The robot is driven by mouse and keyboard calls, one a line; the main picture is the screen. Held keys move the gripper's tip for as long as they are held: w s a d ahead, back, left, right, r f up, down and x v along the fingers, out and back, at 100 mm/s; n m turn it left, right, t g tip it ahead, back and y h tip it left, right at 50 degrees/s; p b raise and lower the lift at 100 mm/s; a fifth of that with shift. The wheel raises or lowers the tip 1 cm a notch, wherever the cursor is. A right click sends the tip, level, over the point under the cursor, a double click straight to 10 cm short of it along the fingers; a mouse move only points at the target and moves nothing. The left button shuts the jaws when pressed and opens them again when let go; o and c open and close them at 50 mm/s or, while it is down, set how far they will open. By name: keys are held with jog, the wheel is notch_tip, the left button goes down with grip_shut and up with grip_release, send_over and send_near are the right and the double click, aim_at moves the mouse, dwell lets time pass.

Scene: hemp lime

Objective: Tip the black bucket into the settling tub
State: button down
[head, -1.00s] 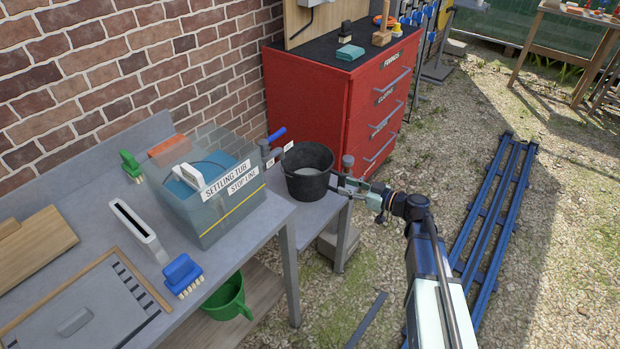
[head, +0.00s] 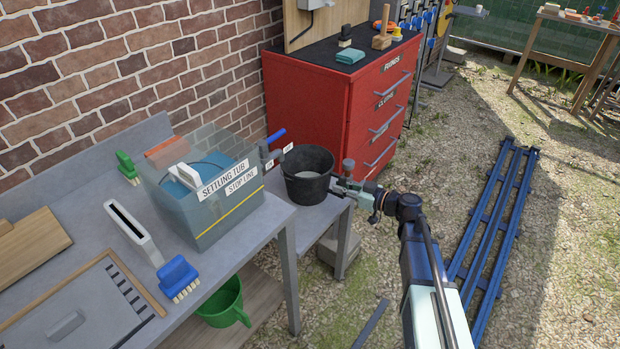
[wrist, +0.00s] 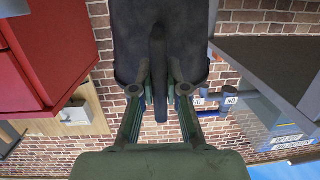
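The black bucket (head: 306,188) stands upright on a low grey bench, to the right of the settling tub. It has pale contents inside. The clear settling tub (head: 205,213) holds bluish liquid and bears "SETTLING TUB" and "STOP LINE" labels above a yellow line. My gripper (head: 343,185) is at the bucket's right side. In the wrist view the dark bucket (wrist: 130,40) fills the upper middle. A dark bar hangs from it between the fingers of my gripper (wrist: 160,88), which are drawn in close on both sides of it. Pad contact is hard to make out.
A red cabinet (head: 310,110) stands behind the bucket. A blue brush (head: 178,275), a green brush (head: 127,165) and a white slotted holder (head: 135,232) lie on the workbench left of and before the tub. Blue rails (head: 495,230) lie at right.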

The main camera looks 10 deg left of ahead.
aim_at(344, 177)
jog(key=shift+r+b, duration=0.5)
jog(key=shift+r, duration=0.3)
dwell(0.4)
jog(key=shift+r, duration=2.3)
jog(key=shift+d+f, duration=0.1)
